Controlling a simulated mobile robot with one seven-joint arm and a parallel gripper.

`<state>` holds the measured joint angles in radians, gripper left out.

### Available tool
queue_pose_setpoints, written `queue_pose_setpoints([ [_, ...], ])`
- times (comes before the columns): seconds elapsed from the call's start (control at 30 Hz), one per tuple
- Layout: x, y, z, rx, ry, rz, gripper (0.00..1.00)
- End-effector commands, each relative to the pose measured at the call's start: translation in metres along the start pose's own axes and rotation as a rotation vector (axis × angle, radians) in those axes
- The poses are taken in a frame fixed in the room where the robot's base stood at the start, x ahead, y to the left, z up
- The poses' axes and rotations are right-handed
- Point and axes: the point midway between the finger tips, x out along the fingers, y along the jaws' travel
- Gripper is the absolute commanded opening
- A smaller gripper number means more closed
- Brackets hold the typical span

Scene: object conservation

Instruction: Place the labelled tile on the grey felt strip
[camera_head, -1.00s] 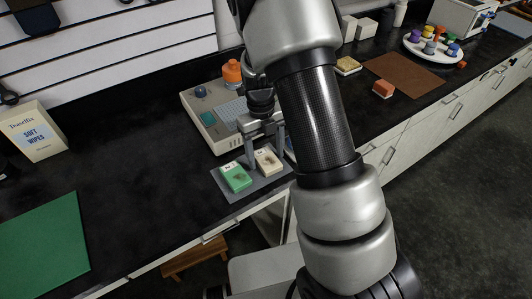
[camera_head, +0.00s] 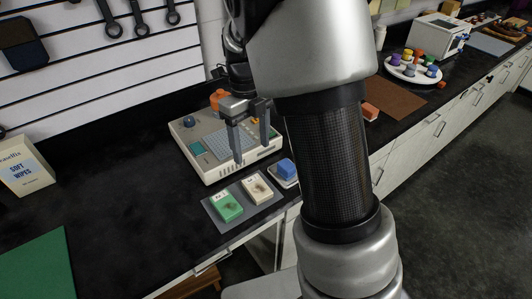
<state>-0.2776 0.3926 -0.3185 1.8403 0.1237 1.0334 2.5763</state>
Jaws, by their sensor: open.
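The grey felt strip (camera_head: 250,211) lies near the front edge of the black counter. Two labelled tiles lie flat on it side by side: a green tile (camera_head: 228,207) on the left and a cream tile (camera_head: 257,189) on the right. Each has a small white label and a darker mark on its top. My gripper (camera_head: 251,154) is open and empty, pointing down. Its fingers are above and behind the cream tile, apart from both tiles, in front of the beige device in the picture.
The beige device (camera_head: 188,148) with knobs stands behind the strip. A blue block (camera_head: 286,166) sits on a small white dish right of the cream tile. A green mat (camera_head: 35,265) and a wipes box (camera_head: 25,172) are at left. Bare counter lies between.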

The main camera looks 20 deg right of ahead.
Motion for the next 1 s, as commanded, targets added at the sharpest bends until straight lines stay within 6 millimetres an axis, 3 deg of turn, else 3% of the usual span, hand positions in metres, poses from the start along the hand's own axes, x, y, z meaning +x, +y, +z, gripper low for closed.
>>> queue_pose_setpoints([
  [0.1,-0.042,0.012,-0.024,-0.352,-0.098,-0.016,0.64],
  [0.3,-0.096,0.039,-0.078,-1.102,-0.215,-0.178,0.64],
  [0.43,-0.119,0.057,-0.114,-1.585,-0.21,-0.359,0.64],
  [0.6,-0.131,0.075,-0.157,-2.129,-0.071,-0.605,0.64],
  [0.8,-0.13,0.085,-0.182,-2.487,0.126,-0.764,0.64],
  [1.0,-0.129,0.087,-0.187,-2.567,0.18,-0.79,0.64],
])
